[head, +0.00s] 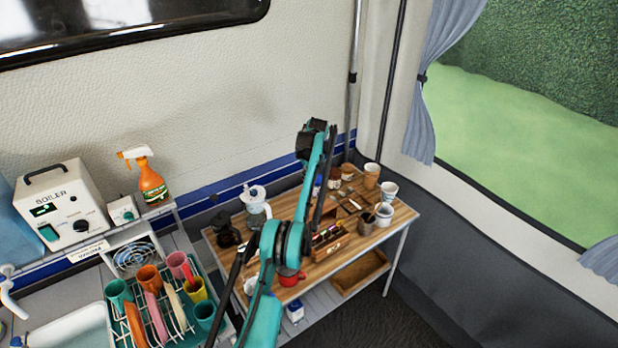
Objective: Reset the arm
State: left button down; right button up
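One of my teal and black arms rises from the bottom edge, a little left of the middle, and bends at its top above the wooden table (380,233). I cannot tell for certain which arm it is. No gripper fingertips can be made out; the arm's far end is hidden or merges with the dark links in front of the table. My other arm is not in view.
The table holds a glass pot (257,212), a red mug (291,279), a wooden organizer (332,247) and several cups. At left are a dish rack (185,325) with colourful cups, a boiler (66,205) and a spray bottle (152,184). Walls stand behind and right.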

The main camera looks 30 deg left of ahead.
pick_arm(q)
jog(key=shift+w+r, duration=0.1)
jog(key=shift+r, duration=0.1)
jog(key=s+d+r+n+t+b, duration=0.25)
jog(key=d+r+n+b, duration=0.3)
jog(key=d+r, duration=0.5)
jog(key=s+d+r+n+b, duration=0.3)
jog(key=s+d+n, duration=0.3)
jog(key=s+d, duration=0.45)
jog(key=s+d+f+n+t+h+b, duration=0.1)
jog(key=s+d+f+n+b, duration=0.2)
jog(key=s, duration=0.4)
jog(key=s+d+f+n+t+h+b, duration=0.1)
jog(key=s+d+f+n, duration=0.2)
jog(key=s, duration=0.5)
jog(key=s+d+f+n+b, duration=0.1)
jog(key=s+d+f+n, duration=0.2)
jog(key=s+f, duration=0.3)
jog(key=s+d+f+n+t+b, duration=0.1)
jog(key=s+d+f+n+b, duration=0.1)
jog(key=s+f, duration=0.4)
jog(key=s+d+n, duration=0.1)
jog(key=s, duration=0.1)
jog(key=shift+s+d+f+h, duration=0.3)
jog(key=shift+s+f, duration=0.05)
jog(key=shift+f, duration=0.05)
